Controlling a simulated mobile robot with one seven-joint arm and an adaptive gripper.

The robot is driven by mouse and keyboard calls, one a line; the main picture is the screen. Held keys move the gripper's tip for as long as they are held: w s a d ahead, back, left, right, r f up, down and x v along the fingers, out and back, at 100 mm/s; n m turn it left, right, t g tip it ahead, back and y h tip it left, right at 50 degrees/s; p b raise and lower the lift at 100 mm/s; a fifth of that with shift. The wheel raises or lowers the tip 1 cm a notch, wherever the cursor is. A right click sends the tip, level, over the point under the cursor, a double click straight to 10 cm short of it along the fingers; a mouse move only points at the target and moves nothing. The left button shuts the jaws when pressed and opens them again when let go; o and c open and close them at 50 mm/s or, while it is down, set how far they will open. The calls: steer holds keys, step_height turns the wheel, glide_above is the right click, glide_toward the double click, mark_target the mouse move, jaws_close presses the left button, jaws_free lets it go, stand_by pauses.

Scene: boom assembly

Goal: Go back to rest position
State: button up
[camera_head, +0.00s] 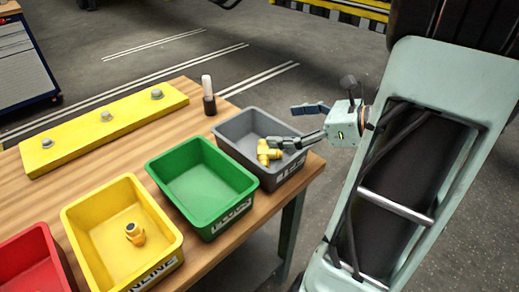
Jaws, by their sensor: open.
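My gripper (283,126) is at the right of the table, over the grey bin (233,122). Its two fingers are spread wide apart. A yellow fitting (265,153) shows inside the outline of the grey bin, right at the tip of the lower finger. I cannot tell whether that finger touches it. Nothing is between the two fingers. The lower finger and the gripper body hide part of the bin's far right side.
An empty green bin (203,171), a yellow bin (80,232) holding a brass-coloured fitting (135,234), and a red bin (31,262) line the wooden table (130,153). Behind stand a yellow bar (75,134) with several bolts and a dark bottle (209,103).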

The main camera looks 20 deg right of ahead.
steer(key=shift+v, duration=1.8)
